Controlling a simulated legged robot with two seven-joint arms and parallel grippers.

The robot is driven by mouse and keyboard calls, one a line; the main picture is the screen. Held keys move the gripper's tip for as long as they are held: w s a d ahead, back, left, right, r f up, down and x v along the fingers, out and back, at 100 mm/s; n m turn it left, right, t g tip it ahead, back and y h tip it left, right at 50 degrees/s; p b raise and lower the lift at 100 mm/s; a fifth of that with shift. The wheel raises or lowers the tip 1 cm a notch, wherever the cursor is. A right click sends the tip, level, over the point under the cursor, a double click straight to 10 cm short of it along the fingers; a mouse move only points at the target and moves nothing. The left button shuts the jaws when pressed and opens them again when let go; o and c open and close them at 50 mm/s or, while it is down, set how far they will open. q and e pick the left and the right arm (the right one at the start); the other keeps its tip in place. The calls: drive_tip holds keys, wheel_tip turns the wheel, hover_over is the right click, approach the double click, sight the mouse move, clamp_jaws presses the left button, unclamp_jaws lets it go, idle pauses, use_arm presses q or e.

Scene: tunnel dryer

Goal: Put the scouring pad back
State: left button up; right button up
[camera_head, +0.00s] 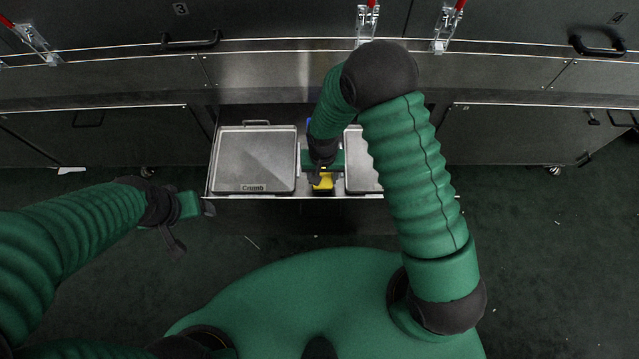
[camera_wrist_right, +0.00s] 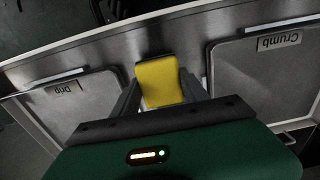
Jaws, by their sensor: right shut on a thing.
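The scouring pad (camera_wrist_right: 159,82) is yellow with a dark edge. In the right wrist view it sits between the fingers of my right gripper (camera_wrist_right: 165,92), which is shut on it. In the head view the pad (camera_head: 323,181) shows just below my right gripper (camera_head: 322,172), in the gap between two metal trays in the open drawer (camera_head: 330,198). I cannot tell whether the pad touches the drawer floor. My left gripper (camera_head: 175,232) is at the drawer's front left corner, away from the pad; its fingers are too dark to read.
The Crumb tray (camera_head: 254,160) lies left of the gap in the head view. The Drip tray (camera_head: 358,175) lies right of it, partly hidden by my right arm. The dryer front (camera_head: 290,72) with handles and red-tipped latches rises behind the drawer.

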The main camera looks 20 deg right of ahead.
drive_tip(key=f, duration=0.1)
drive_tip(key=a+f+b, duration=0.1)
drive_tip(key=f, duration=0.1)
drive_tip(key=shift+s, duration=0.1)
drive_tip(key=shift+a, duration=0.2)
drive_tip(key=o, duration=0.7)
drive_tip(key=shift+d+f, duration=0.1)
drive_tip(key=shift+d, duration=0.15)
drive_tip(key=o, duration=0.5)
drive_tip(key=shift+d, duration=0.15)
use_arm(q)
drive_tip(key=shift+a+f, duration=0.4)
drive_tip(key=shift+f, duration=0.3)
drive_tip(key=shift+s+a, duration=0.1)
drive_tip(key=shift+a, duration=0.05)
use_arm(e)
drive_tip(key=shift+a, duration=0.2)
